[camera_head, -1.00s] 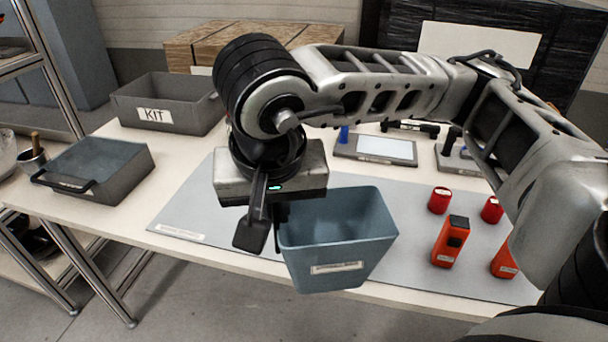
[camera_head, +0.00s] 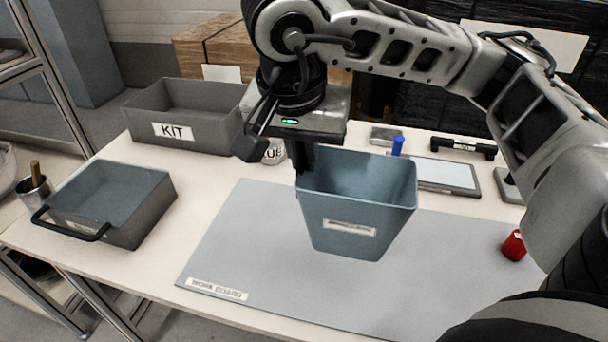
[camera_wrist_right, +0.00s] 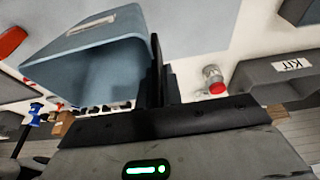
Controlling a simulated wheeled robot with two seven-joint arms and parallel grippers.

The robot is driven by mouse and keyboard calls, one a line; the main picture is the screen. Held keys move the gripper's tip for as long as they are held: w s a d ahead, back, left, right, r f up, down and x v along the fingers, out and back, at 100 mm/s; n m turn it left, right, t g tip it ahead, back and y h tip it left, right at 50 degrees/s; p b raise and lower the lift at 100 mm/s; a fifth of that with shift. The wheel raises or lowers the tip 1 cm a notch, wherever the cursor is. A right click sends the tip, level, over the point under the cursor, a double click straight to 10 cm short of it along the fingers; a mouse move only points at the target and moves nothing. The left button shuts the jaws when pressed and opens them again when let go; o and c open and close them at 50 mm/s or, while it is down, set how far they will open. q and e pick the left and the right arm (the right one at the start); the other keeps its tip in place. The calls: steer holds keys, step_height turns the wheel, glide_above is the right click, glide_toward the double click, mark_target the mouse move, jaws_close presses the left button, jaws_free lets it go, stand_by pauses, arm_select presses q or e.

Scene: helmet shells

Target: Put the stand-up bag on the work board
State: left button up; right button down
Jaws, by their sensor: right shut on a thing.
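The stand-up bag (camera_head: 352,225) is a blue-grey, open-topped tapered container with a white label on its front. It is upright in the head view, over the back-middle part of the work board (camera_head: 240,240), a flat grey sheet. It appears raised above the board; the exact gap cannot be judged. My right gripper (camera_head: 302,168) is shut on the bag's left wall, fingers pointing down. In the right wrist view the fingers (camera_wrist_right: 160,75) are close together at the edge of the bag (camera_wrist_right: 90,65). My left gripper is not in view.
A grey KIT bin (camera_head: 195,130) and a grey handled tray (camera_head: 125,222) stand left of the board. A jar (camera_head: 274,152) is behind the gripper. A tablet-like panel (camera_head: 447,174) lies behind the board, and a red-capped item (camera_head: 514,245) is at right. The board's front left is clear.

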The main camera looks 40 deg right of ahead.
steer(key=w+d+f, duration=0.1)
steer(key=w+f, duration=0.1)
steer(key=f, duration=0.3)
steer(key=w+d+f+b, duration=0.1)
steer(key=w+f, duration=0.2)
steer(key=f, duration=0.2)
steer(key=shift+w+d, duration=0.2)
steer(key=shift+d, duration=0.2)
steer(key=c, duration=1.6)
jaws_free()
steer(key=shift+r, duration=0.1)
arm_select(q)
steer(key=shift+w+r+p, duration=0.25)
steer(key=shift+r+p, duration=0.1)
steer(key=shift+p, duration=0.75)
arm_select(e)
steer(key=shift+o, duration=0.2)
steer(key=v, duration=1.2)
steer(key=shift+r, duration=0.2)
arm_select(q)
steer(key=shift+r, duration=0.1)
